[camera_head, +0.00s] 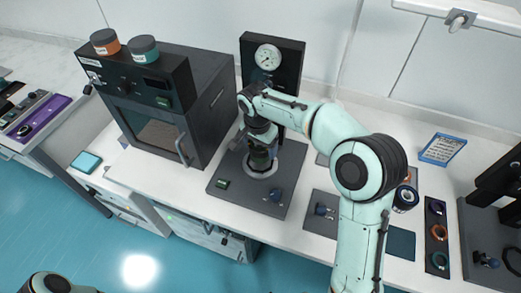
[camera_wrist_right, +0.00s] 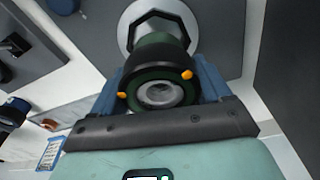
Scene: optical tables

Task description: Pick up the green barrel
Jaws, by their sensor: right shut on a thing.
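The green barrel (camera_wrist_right: 160,75) is a dark green and black cylinder with a grey round opening and small orange knobs in the right wrist view. It stands over a silver ring on a dark base plate, and in the head view the barrel (camera_head: 259,158) is partly covered by my right gripper (camera_head: 262,147). In the right wrist view the blue fingers of my right gripper (camera_wrist_right: 161,92) are on both sides of the barrel, shut on it. I cannot tell whether the barrel touches the ring. Of my left arm only a piece shows at the bottom left; its gripper is out of view.
A black oven (camera_head: 160,105) with two jars on top stands close left. A dial gauge (camera_head: 268,57) on a dark upright is behind the barrel. Blue-knobbed parts (camera_head: 322,209) and coloured rings (camera_head: 439,232) lie right. The floor in front is clear.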

